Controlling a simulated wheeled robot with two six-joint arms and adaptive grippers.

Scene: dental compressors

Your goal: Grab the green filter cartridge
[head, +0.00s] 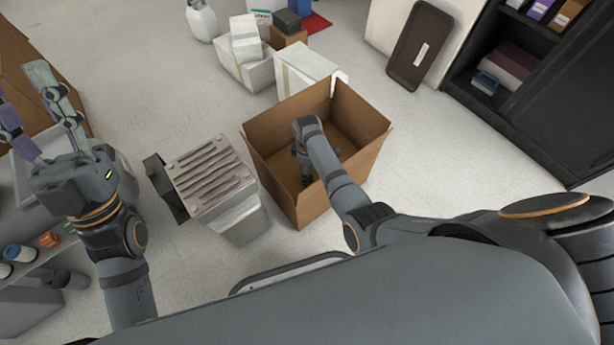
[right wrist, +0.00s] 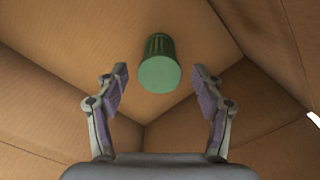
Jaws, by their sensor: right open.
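The green filter cartridge (right wrist: 160,70) is inside the open cardboard box (head: 283,181). In the right wrist view it is a short ribbed green cylinder with a pale green round end facing me. My right gripper (right wrist: 160,80) is open and points into the box. The cartridge appears between and slightly beyond its fingertips, with a gap on each side. My left gripper (head: 22,88) is raised at the left, open and empty.
A grey ribbed compressor unit (head: 212,172) stands left of the box. White boxes (head: 305,70) stand behind it. A dark shelf cabinet (head: 540,90) is at the right. A shelf with jars (head: 20,252) is at the lower left. Floor is free right of the box.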

